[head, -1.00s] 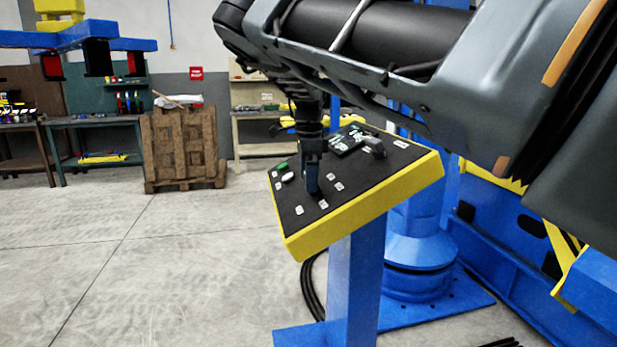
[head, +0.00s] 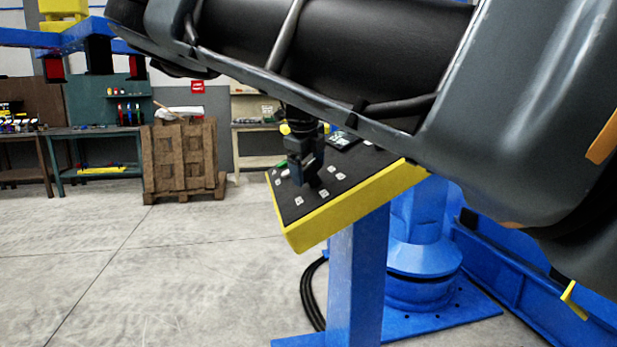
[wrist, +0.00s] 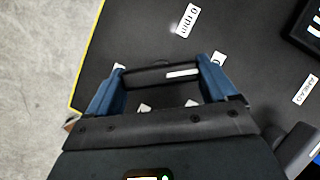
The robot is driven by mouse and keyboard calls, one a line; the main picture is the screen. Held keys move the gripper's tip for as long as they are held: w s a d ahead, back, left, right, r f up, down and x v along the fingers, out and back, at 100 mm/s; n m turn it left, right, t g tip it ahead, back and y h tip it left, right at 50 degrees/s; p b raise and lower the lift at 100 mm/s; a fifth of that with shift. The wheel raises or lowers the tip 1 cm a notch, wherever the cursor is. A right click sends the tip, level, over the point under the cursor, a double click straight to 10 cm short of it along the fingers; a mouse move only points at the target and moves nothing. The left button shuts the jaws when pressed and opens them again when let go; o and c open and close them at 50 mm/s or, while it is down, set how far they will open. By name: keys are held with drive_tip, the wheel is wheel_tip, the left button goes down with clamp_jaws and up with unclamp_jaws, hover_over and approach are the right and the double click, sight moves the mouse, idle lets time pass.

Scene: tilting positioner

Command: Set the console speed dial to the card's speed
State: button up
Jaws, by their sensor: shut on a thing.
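The console (head: 330,215) has a sloping black top with a yellow rim and stands on a blue post. My gripper (head: 312,182) is over its near left part, in the ring of small white labels. In the wrist view my gripper (wrist: 162,80) has its two blue fingers on either side of the black speed dial (wrist: 147,76), shut on it. A white pointer mark shows on the dial, toward the right finger. A label reading "0 rpm" (wrist: 186,20) lies above the dial in that view. Other labels are partly hidden by the fingers. I cannot make out the card.
A dark screen (head: 343,140) sits on the console's far part, and its corner shows in the wrist view (wrist: 306,28). A green button (head: 281,165) is at the left edge. Blue machinery (head: 425,225) stands behind right. The floor to the left is clear.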

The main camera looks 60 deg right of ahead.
drive_tip(key=m+h, duration=0.1)
drive_tip(key=m+b, duration=0.1)
drive_tip(key=m, duration=0.1)
drive_tip(key=shift+w+a+f+m+g+h+b, duration=0.1)
drive_tip(key=shift+a+f+m+g+h+b, duration=0.1)
drive_tip(key=shift+m+g+h+b, duration=0.15)
drive_tip(key=shift+m+g+h, duration=0.35)
drive_tip(key=shift+m+h, duration=0.2)
drive_tip(key=shift+m, duration=0.7)
drive_tip(key=m+g, duration=0.1)
drive_tip(key=m, duration=0.2)
drive_tip(key=m+g+h+p, duration=0.1)
drive_tip(key=m, duration=0.2)
drive_tip(key=shift+w+h, duration=0.15)
drive_tip(key=shift+h, duration=0.15)
drive_tip(key=shift+m+g, duration=0.3)
drive_tip(key=shift+m, duration=0.1)
drive_tip(key=o, duration=0.8)
drive_tip(key=shift+o, duration=0.2)
drive_tip(key=shift+a+r, duration=0.1)
drive_tip(key=v, duration=0.7)
drive_tip(key=shift+a+r, duration=0.2)
